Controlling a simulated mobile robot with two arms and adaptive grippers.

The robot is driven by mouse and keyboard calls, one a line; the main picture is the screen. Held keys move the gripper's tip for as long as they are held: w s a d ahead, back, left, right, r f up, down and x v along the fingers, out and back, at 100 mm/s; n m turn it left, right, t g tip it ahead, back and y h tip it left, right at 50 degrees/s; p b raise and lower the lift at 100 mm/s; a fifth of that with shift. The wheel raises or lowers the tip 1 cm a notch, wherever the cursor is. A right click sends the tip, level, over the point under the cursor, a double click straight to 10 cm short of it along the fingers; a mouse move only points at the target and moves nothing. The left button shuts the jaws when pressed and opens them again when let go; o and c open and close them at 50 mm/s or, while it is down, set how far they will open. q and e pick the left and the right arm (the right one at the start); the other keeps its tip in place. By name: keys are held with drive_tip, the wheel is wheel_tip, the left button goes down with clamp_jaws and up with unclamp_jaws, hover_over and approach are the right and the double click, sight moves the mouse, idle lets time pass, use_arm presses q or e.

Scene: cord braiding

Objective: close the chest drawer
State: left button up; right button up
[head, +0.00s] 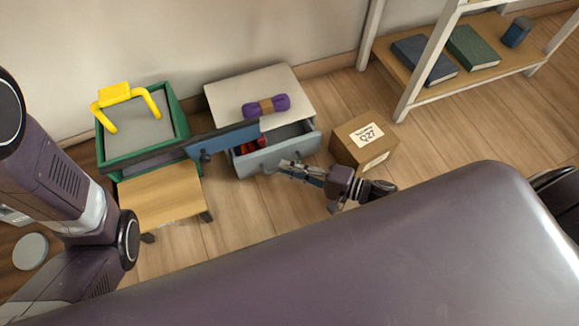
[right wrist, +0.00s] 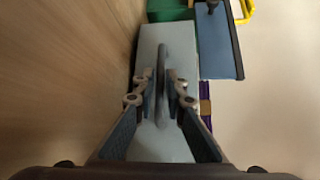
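The chest (head: 225,92) has a pale top and stands against the wall. Its grey-blue drawer (head: 298,149) is pulled out, with something red (head: 250,146) inside. The drawer front (right wrist: 150,40) fills the middle of the right wrist view, with a dark bar handle (right wrist: 162,62) on it. My right gripper (head: 283,168) is at the drawer front. In the right wrist view its fingers (right wrist: 161,80) are on either side of the handle, with narrow gaps showing. My left arm shows at the left of the head view, but its gripper does not.
A purple cord bundle (head: 280,104) lies on the chest. A cardboard box (head: 350,153) stands close right of the drawer. A blue panel (head: 228,141) with a dark edge is left of it. A green bin (head: 176,110), wooden stool (head: 160,195) and shelf (head: 440,91) stand around.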

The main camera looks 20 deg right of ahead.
drive_tip(key=shift+o, duration=1.2)
drive_tip(key=shift+s+d, duration=0.1)
drive_tip(key=shift+d, duration=0.05)
drive_tip(key=v, duration=1.1)
drive_tip(key=shift+s+d+r, duration=0.1)
drive_tip(key=shift+s+d, duration=0.15)
